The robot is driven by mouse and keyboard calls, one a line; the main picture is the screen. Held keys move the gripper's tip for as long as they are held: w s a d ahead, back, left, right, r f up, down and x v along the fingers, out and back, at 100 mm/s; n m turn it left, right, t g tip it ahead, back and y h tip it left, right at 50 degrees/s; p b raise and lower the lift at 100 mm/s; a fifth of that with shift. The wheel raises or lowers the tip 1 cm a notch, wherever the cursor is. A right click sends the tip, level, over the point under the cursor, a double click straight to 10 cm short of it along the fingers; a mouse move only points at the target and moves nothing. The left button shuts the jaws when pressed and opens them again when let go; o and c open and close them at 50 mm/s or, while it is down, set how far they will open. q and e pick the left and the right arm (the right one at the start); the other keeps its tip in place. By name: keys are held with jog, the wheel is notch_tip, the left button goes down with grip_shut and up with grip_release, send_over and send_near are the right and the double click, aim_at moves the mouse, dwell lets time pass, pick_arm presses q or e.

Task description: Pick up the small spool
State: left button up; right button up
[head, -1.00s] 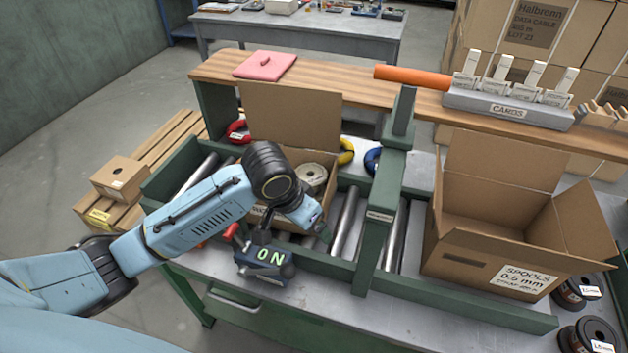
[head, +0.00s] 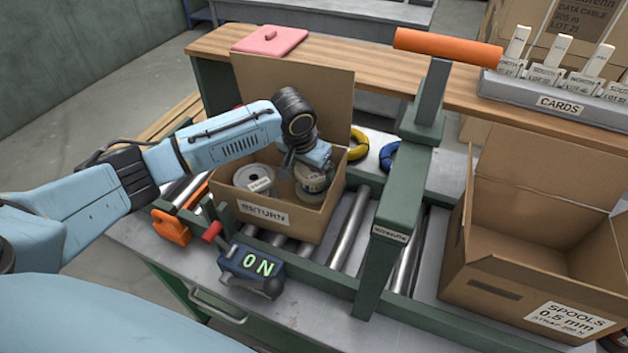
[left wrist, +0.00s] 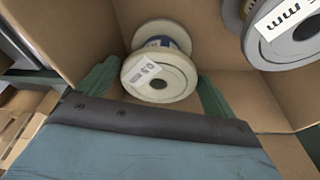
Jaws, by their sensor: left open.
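The small cream spool (head: 312,190) stands in the right part of the open cardboard box labelled RETURN (head: 262,216). In the left wrist view the small spool (left wrist: 158,78) has a white label reading 0.5 and lies between and beyond my two green fingers. My left gripper (head: 314,172) is in the box, just above this spool, and partly hides it. Its fingers (left wrist: 154,92) are spread, with no clear contact on the spool. A larger grey spool (head: 258,178) stands beside it in the box; it also shows in the left wrist view (left wrist: 288,35). My right gripper is out of view.
The box sits on metal rollers (head: 349,228) with green rails. A green post with an orange handle (head: 447,48) stands to its right. A second open box labelled SPOOLS 0.5 mm (head: 500,270) is farther right. An ON switch unit (head: 252,266) is in front.

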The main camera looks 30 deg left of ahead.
pick_arm(q)
jog(key=shift+w+f, duration=0.15)
jog(key=shift+f, duration=0.1)
jog(key=x, duration=0.4)
jog(key=shift+w+b, duration=0.3)
jog(key=shift+b, duration=0.05)
jog(key=shift+w+f, duration=0.1)
jog(key=shift+f, duration=0.2)
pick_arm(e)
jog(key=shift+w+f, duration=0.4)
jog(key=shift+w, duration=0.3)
pick_arm(q)
jog(key=shift+c, duration=0.4)
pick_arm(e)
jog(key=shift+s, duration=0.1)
pick_arm(q)
jog(key=shift+r, duration=0.1)
jog(key=c, duration=0.8)
